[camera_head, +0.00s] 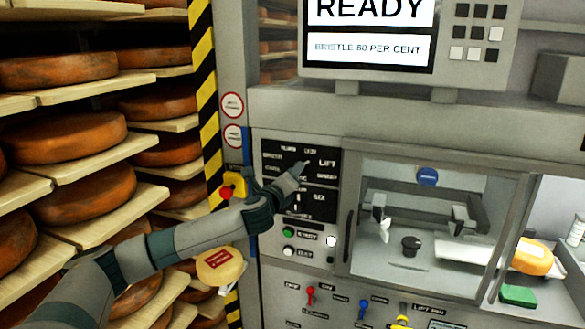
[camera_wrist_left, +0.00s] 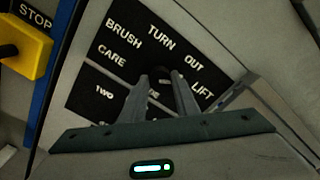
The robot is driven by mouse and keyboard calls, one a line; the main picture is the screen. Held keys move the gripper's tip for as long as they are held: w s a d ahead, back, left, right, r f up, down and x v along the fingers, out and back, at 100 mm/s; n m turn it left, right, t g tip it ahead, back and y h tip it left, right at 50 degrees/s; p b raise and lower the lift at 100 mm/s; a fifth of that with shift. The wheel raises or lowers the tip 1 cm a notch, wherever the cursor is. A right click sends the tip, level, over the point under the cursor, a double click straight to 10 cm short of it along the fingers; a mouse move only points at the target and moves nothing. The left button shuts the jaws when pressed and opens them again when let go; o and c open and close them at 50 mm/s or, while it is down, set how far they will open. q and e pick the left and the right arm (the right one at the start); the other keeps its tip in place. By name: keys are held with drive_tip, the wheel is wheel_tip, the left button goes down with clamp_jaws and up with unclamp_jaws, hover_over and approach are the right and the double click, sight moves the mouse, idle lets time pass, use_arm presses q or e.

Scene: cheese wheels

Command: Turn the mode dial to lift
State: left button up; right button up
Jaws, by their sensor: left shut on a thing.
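The mode dial panel (camera_head: 270,150) is a black plate on the grey machine front, with labels around the dial; LIFT is at the right. In the left wrist view the panel (camera_wrist_left: 130,60) reads BRUSH, TURN, OUT, LIFT and CARE. My left gripper (camera_head: 298,168) reaches the panel from the left and is shut on the mode dial. In the left wrist view the dark dial (camera_wrist_left: 163,75) shows only in part between the fingers of the left gripper (camera_wrist_left: 162,85). The fingers hide its pointer, so I cannot tell its setting. My right gripper is not in view.
A yellow stop box (camera_head: 238,184) with a red button sits left of the panel. Shelves of cheese wheels (camera_head: 85,190) fill the left side. A screen (camera_head: 368,45) above reads READY.

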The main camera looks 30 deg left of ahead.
use_arm(q)
drive_tip(key=shift+f+m, duration=0.1)
drive_tip(key=shift+m, duration=1)
drive_tip(key=o, duration=1)
drive_tip(key=shift+s, duration=0.1)
